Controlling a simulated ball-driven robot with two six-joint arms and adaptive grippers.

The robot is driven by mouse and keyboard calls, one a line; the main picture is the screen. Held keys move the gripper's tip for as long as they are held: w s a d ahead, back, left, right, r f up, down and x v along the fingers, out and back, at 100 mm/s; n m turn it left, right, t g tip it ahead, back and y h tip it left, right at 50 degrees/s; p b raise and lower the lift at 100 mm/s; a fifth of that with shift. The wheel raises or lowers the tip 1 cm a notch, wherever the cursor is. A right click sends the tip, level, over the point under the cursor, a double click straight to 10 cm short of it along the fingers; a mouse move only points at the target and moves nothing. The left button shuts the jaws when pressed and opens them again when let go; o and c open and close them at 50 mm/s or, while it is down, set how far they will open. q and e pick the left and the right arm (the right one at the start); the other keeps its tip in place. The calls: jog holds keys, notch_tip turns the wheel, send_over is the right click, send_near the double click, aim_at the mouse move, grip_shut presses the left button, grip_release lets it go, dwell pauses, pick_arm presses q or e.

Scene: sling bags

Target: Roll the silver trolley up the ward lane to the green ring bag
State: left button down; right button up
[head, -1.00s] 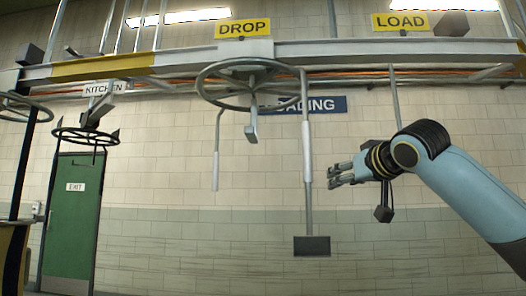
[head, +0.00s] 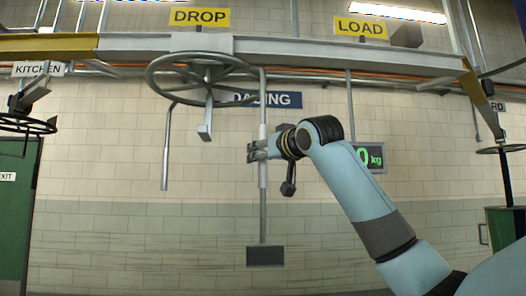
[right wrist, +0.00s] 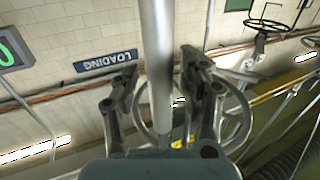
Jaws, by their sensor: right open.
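The silver trolley (head: 202,44) hangs on the overhead rail under the DROP sign, with a grey ring (head: 165,87) below it. A pull rod (head: 263,205) with a pale grip sleeve hangs from its right side and ends in a dark block (head: 265,256). My right gripper (head: 257,151) is at the sleeve. In the right wrist view the rod (right wrist: 157,50) stands between the open fingers of the gripper (right wrist: 158,75), and I see no firm closure on it. No green ring bag can be made out. My left gripper is out of view.
The rail (head: 330,58) runs across the top, with a yellow branch at each side. A LOAD sign (head: 361,28) and a green kg display (head: 368,157) are right of the trolley. Another black ring (head: 500,149) hangs at the far right, under a partly cut-off sign ending in RD.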

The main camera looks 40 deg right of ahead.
jog(key=shift+w, duration=0.1)
grip_shut()
dwell(0.5)
